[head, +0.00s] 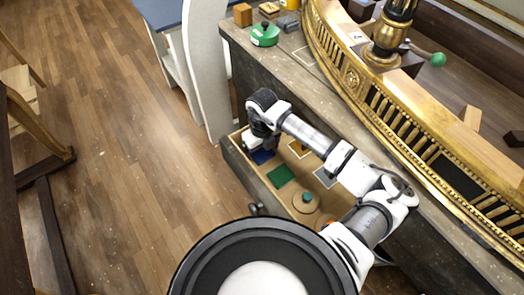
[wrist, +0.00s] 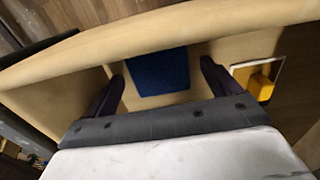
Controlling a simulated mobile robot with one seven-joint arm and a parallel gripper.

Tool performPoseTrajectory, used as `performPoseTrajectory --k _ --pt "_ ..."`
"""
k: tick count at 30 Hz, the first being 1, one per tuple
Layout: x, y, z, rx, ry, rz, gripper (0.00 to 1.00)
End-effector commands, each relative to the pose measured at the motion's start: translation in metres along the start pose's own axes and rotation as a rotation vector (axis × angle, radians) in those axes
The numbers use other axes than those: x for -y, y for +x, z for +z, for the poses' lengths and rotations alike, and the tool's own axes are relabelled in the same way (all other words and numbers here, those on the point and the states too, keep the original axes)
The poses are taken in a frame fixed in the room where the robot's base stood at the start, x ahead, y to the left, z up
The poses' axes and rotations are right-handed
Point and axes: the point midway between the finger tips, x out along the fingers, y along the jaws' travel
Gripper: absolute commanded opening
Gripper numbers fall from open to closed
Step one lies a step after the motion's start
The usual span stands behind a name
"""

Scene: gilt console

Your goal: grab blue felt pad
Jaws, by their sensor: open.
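The blue felt pad (wrist: 160,72) lies flat on the drawer floor, between and beyond my fingertips in the wrist view. In the head view the pad (head: 262,156) shows as a dark blue patch at the drawer's far left end, partly covered by my arm. My gripper (wrist: 163,82) is open and empty, with one dark finger on each side of the pad in the picture. The gap in height between fingertips and pad is hard to judge. In the head view the fingers are hidden by the wrist.
The open drawer (head: 251,180) has pale walls close around my gripper. It also holds a green pad (head: 280,176), a grey pad (head: 325,178) and a round green-knobbed piece (head: 306,202). A yellow block (wrist: 261,87) lies to the right in the wrist view. The gilt rail (head: 352,78) stands above.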

Motion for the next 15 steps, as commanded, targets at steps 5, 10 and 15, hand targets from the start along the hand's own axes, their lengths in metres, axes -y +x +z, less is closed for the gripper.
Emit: performPoseTrajectory --k 5,10,15 --pt "0.0001 0.0004 0.0 0.0 0.0 0.0 0.89" --pt "0.0001 0.0002 0.0 0.0 0.0 0.0 0.67" --pt "0.0001 0.0 0.0 0.0 0.0 0.0 0.45"
